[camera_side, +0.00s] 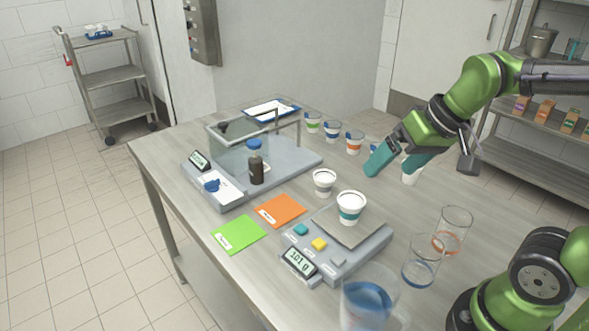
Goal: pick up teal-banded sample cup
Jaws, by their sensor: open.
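A white cup with a teal band (350,208) stands upright on the plate of the small scale (345,245). My gripper (396,165) is open over the right back of the table, with its teal fingers spread apart, up and to the right of that cup and clear of it. A white cup (410,178) stands at the right finger, partly covered by it; I cannot tell its band or whether they touch.
Cups with green (313,122), blue (331,130) and orange (354,142) bands stand in a row at the back. Clear beakers (420,262) stand right, a blue-liquid jug (367,303) in front, a brown bottle (256,167) left.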

